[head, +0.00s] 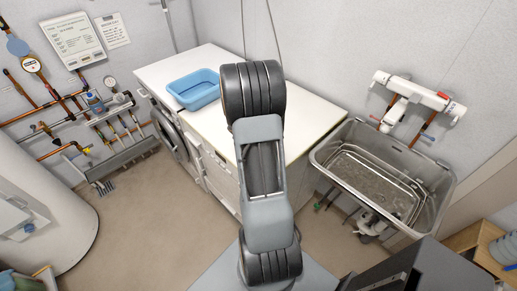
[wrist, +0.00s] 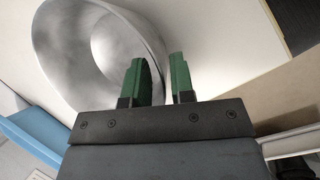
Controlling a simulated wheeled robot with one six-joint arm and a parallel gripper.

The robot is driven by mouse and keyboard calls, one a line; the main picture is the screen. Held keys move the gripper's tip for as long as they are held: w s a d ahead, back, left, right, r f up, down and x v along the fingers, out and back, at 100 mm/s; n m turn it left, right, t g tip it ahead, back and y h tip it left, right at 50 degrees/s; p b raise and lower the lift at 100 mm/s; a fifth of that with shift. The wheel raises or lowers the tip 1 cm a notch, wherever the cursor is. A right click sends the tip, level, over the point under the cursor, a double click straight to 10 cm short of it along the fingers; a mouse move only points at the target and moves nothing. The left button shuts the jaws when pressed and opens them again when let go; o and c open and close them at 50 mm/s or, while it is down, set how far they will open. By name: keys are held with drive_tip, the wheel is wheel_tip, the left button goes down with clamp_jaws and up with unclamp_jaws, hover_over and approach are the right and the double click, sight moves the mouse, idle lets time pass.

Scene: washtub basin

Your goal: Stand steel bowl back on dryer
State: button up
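The steel bowl (wrist: 85,50) fills the upper left of the wrist view, with its round, hollow inside partly facing the camera. It appears tilted against a pale surface. In the head view I cannot see it; my arm covers part of the worktop. My gripper (wrist: 160,80) has two green fingers standing apart at the bowl's right edge. The left finger overlaps the bowl, and the right finger is just outside its edge. I cannot tell whether either touches it. A white appliance with a round door (head: 170,135) stands under the worktop; I cannot tell which unit is the dryer.
A blue tub (head: 195,89) stands on the white worktop (head: 180,63), and blue shows at left in the wrist view (wrist: 35,135). A steel sink (head: 335,160) with water is at right. Pipes (head: 60,100) line the left wall. Floor (head: 140,220) is clear at left.

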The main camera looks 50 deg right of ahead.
drive_tip(key=shift+o, duration=0.4)
drive_tip(key=shift+r, duration=0.1)
drive_tip(key=shift+a+r, duration=0.1)
drive_tip(key=shift+r, duration=0.15)
drive_tip(key=s+v, duration=0.1)
drive_tip(key=v, duration=1)
drive_tip(key=s+a+r+m+t+y, duration=0.1)
drive_tip(key=a+r+m, duration=0.2)
drive_tip(key=a, duration=0.5)
drive_tip(key=s+a+r+m+t+y, duration=0.2)
drive_tip(key=a+r+m, duration=0.1)
drive_tip(key=a, duration=0.5)
drive_tip(key=s+a+r+m+t+y, duration=0.1)
drive_tip(key=s+a+r+m+t, duration=0.1)
drive_tip(key=a, duration=0.7)
drive_tip(key=shift+r+m+y, duration=0.4)
drive_tip(key=shift+r+m, duration=0.5)
drive_tip(key=shift+r, duration=0.35)
